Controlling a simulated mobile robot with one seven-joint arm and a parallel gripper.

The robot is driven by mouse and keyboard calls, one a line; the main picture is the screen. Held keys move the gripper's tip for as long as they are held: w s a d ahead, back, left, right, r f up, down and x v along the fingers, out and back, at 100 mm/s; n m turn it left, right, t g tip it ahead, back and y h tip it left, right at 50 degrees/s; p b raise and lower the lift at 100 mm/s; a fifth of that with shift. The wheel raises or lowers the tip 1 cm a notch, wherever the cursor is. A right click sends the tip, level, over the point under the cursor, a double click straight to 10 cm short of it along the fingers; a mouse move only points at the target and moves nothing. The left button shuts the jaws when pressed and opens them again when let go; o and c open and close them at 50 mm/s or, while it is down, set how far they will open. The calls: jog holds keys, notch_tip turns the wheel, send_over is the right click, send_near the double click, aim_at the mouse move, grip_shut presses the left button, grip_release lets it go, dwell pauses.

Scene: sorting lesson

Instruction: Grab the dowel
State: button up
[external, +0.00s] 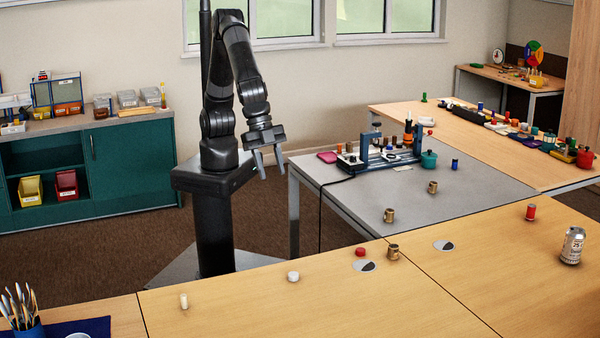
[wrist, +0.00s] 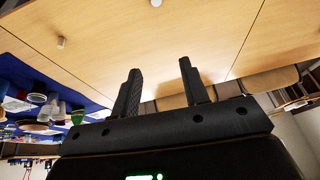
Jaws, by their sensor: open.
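The dowel is most likely the small cream upright cylinder (external: 184,301) near the front left of the wooden table in the external view. In the wrist view it seems to be the small tan cylinder (wrist: 61,43) at the upper left, beyond and left of my fingers. My gripper (external: 271,168) hangs with its fingers pointing down, in front of my column and well behind the dowel. In the wrist view my gripper (wrist: 160,67) is open, with nothing between its two fingers.
A white round piece (external: 293,276), a red piece (external: 360,252) and brass fittings (external: 393,252) stand right of the dowel. A blue brush cup (external: 22,318) stands to its left. The wooden tabletop (external: 240,310) around the dowel is clear. A grey table (external: 350,200) stands right of my arm.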

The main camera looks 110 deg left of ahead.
jog(key=s+d+f+m, duration=0.1)
jog(key=s+d+f, duration=0.15)
jog(key=d, duration=0.25)
jog(key=s+d+f+g, duration=0.1)
jog(key=d+f, duration=0.2)
jog(key=d, duration=0.1)
jog(key=s+d+f+m, duration=0.1)
jog(key=s+d+f, duration=0.15)
jog(key=d, duration=0.25)
jog(key=m+g+h, duration=0.1)
send_near(184, 295)
jog(key=x, duration=0.4)
jog(key=shift+s+a, duration=0.1)
jog(key=shift+x, duration=3.25)
jog(key=shift+c, duration=0.5)
grip_shut()
